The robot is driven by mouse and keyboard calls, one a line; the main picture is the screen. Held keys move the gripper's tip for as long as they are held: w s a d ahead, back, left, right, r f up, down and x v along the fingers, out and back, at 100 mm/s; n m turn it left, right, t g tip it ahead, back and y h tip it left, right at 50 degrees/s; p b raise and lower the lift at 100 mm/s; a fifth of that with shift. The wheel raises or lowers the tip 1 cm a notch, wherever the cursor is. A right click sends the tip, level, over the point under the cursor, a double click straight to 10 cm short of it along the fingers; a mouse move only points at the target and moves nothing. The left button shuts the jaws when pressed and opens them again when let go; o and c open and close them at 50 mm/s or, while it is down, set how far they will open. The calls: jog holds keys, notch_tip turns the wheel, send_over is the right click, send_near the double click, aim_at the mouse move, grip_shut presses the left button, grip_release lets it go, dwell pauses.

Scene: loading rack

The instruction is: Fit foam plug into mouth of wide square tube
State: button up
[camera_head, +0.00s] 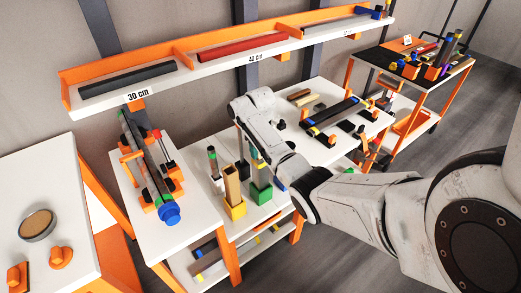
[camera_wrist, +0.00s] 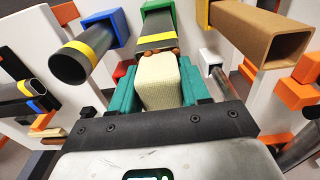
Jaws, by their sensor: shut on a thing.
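My gripper (camera_wrist: 160,86) has teal fingers shut on a cream foam plug (camera_wrist: 162,82). The plug's far end is close to a dark tube (camera_wrist: 155,22) with a yellow band, in a green holder; I cannot tell whether they touch. A tan square tube (camera_wrist: 250,30) with an open, wide mouth is at the upper right of the wrist view, apart from the plug. In the head view this tan tube (camera_head: 231,182) stands upright in a yellow holder (camera_head: 236,209). My gripper and the plug are mostly hidden by my arm in the head view.
Another dark tube (camera_wrist: 82,58) with a yellow band sits in a blue holder (camera_wrist: 103,28) at the left of the wrist view. A green holder (camera_head: 261,193) stands beside the yellow one. A long shelf (camera_head: 220,57) runs above the tables. A cart (camera_head: 415,70) stands at far right.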

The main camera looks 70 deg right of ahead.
jog(key=o, duration=1.1)
jog(key=shift+s+a+f, duration=0.2)
jog(key=shift+s+f, duration=0.05)
jog(key=shift+f, duration=0.35)
jog(key=shift+s+a+f, duration=0.15)
jog(key=shift+s+f, duration=0.05)
jog(key=shift+f, duration=0.4)
jog(key=shift+w+r, duration=0.15)
jog(key=shift+r, duration=0.35)
jog(key=r, duration=1.2)
jog(key=shift+w+d, duration=0.1)
jog(key=shift+d, duration=0.25)
